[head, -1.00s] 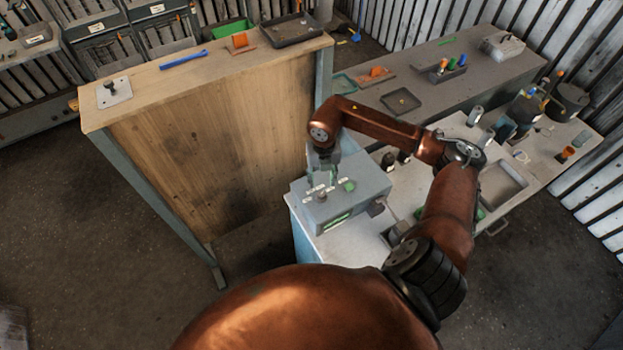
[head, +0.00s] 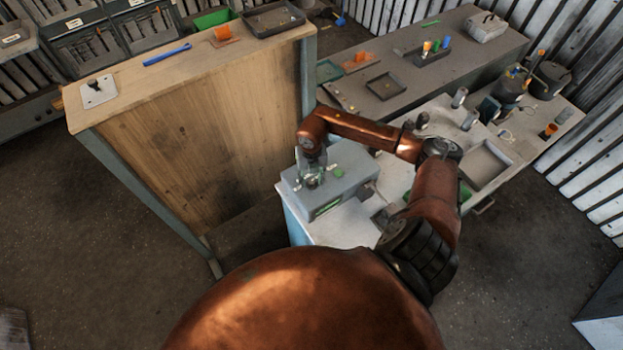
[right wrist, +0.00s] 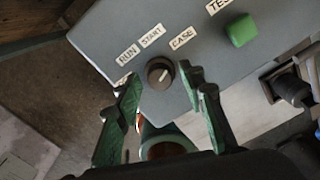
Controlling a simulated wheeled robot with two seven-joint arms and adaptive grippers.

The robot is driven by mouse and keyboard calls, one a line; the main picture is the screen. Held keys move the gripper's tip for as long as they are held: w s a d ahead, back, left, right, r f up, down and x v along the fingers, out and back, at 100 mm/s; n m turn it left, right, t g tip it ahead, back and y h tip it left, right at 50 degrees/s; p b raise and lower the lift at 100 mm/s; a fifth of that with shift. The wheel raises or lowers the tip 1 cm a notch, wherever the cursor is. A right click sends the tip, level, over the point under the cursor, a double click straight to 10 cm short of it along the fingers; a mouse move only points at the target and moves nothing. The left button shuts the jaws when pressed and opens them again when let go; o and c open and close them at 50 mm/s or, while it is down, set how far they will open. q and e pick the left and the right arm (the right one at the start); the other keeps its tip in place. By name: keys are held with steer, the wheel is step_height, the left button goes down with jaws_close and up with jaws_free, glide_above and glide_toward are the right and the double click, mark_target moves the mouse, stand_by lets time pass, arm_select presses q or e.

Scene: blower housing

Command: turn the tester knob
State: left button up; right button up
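The tester (head: 345,180) is a grey box on the pale bench top. In the right wrist view its face (right wrist: 205,60) carries labels reading RUN, START and CASE, and one partly cut off. The dark round tester knob (right wrist: 160,73) has a pale pointer line and sits below the START label. A green square button (right wrist: 241,31) is to its right. My right gripper (head: 311,180) is over the left part of the tester. In the right wrist view its green fingers (right wrist: 160,88) are spread apart, with the knob between their tips; contact is not visible. My left gripper is not in view.
A tall wooden-topped bench (head: 200,62) stands left of the tester, holding a blue tool (head: 167,54) and a dark tray (head: 273,19). A grey bench (head: 440,60) with trays and coloured parts lies behind.

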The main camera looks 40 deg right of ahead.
jaws_close()
stand_by(0.3)
